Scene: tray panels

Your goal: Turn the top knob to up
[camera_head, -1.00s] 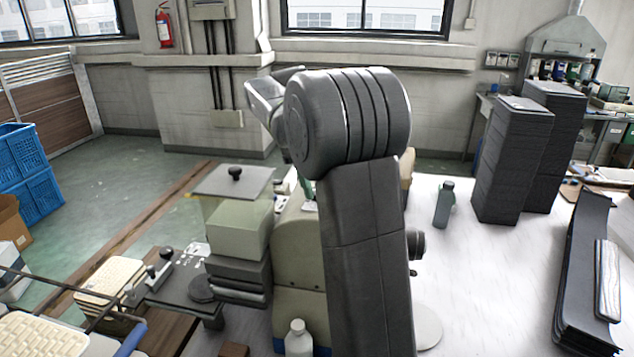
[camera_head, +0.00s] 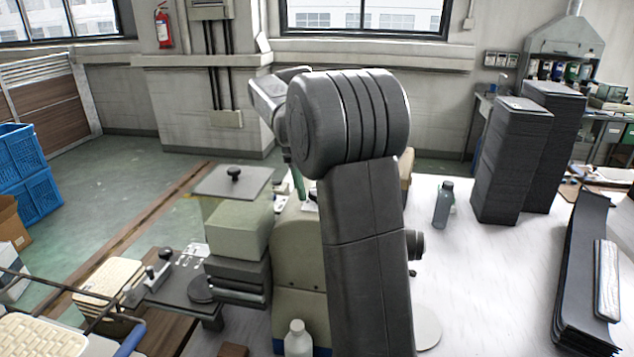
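A black knob (camera_head: 234,173) stands on a flat grey plate (camera_head: 222,187) at the top of a machine, left of my arm. Below it is a pale green block (camera_head: 240,232) on dark layers. Lower left, a dark panel (camera_head: 178,292) carries small black knobs, one of them (camera_head: 166,254) near its back edge, and a round black disc (camera_head: 203,288). I cannot tell which of these is the top knob or how it is turned. My arm fills the middle of the view, and my gripper is hidden behind it.
A white bottle (camera_head: 298,340) stands close to the left of my arm. A grey-green bottle (camera_head: 443,204) and tall dark stacks (camera_head: 513,160) stand right on the white table (camera_head: 490,270). Cream woven trays (camera_head: 40,335) lie lower left. The table's middle right is clear.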

